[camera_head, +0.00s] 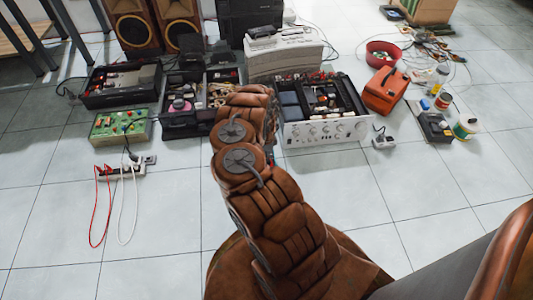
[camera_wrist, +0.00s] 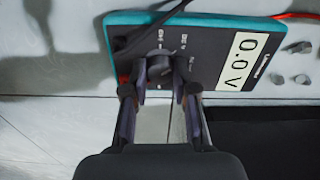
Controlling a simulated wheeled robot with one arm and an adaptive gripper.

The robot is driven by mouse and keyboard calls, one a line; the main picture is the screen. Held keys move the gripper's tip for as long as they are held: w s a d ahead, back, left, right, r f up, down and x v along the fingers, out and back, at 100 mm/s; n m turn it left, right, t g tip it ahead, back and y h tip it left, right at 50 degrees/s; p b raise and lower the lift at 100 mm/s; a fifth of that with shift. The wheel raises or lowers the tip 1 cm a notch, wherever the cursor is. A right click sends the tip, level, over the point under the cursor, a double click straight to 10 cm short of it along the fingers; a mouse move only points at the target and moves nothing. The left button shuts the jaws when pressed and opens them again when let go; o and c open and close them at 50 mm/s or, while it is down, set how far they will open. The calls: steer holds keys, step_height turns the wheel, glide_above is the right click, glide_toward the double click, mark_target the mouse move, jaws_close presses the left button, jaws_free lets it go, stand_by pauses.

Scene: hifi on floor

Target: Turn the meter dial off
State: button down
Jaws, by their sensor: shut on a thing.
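The meter (camera_wrist: 212,40) is a dark box with a teal edge, seen sideways in the wrist view. Its pale display (camera_wrist: 242,62) reads 0.0 V. The dial (camera_wrist: 160,62) is a round dark knob on its face. My gripper (camera_wrist: 160,82) has one finger on each side of the dial and is shut on it. The dial's pointer is too small and covered to read. In the head view my arm hides the meter, the dial and my fingers.
An open silver amplifier (camera_head: 325,131) stands right of my arm, with an orange case (camera_head: 385,92) beyond. An open parts box (camera_head: 188,118) and a green circuit board (camera_head: 120,127) are at left. A dark cable (camera_wrist: 150,28) crosses the meter. The front floor tiles at left are mostly clear.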

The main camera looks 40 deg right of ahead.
steer(key=n+p, duration=0.1)
steer(key=n, duration=0.4)
steer(key=shift+n, duration=0.3)
steer(key=n, duration=0.4)
steer(key=shift+n+p, duration=0.4)
steer(key=c, duration=0.9)
jaws_free()
steer(key=shift+r, duration=0.15)
steer(key=shift+r, duration=5.85)
